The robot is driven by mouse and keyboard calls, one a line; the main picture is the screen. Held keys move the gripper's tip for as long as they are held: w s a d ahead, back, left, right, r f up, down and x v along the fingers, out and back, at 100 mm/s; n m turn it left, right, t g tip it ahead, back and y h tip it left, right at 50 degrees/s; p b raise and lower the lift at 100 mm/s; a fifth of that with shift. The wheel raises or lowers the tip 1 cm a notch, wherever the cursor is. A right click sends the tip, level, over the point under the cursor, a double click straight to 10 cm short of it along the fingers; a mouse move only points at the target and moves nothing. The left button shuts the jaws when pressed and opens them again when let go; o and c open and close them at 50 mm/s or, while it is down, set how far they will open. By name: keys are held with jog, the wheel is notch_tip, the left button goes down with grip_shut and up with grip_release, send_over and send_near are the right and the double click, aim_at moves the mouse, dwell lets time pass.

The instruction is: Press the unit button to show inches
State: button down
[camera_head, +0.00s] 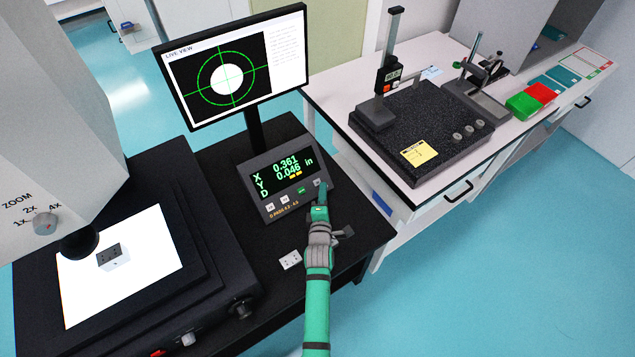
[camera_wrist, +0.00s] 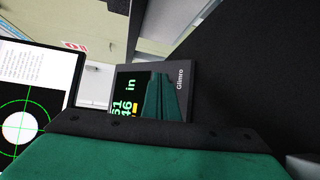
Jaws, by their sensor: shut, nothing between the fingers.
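The readout box (camera_head: 262,205) stands on the black table, with a dark display (camera_head: 285,170) showing X 0.361 and Y 0.046 in green and the unit "in" at the right. A row of small buttons, one of them green (camera_head: 301,190), lies below the display. My gripper (camera_head: 320,192) is shut and empty, its tip at the right end of the button row, by the rightmost button (camera_head: 316,183). I cannot tell whether it touches the button. In the wrist view the display (camera_wrist: 130,92) shows "in", and my green fingers cover part of the box.
A monitor (camera_head: 237,65) with a green crosshair stands behind the readout. The measuring machine's lit stage (camera_head: 140,280) is at the left. A small plate (camera_head: 290,260) lies in front of the readout. A granite gauge stand (camera_head: 440,125) is on the white bench at the right.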

jog(key=shift+s+d+r, duration=0.4)
jog(key=shift+s+r, duration=0.1)
jog(key=shift+r, duration=0.3)
jog(key=shift+s+d+r, duration=0.35)
jog(key=shift+s+r, duration=0.15)
jog(key=shift+r, duration=0.25)
jog(key=shift+s+a, duration=0.1)
